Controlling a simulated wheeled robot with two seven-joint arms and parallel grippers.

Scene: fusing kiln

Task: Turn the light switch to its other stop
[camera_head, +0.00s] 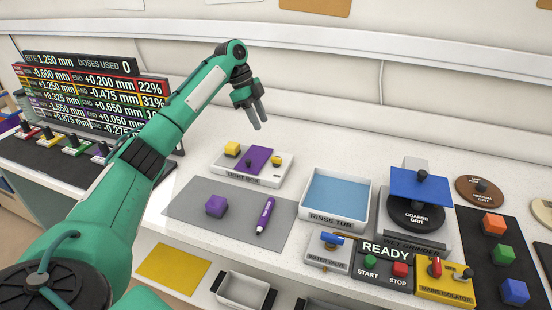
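The light box (245,178) is a low white box on the counter, with its name on the front. A purple sheet (258,161) lies on its top. A small yellow-topped part (277,160), which looks like the light switch, sits at its right end; which stop it is at is too small to tell. My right gripper is out of view.
The rinse tub (305,209) and wet grinder (435,237) stand to the right. A scoreboard (80,88) stands at left.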

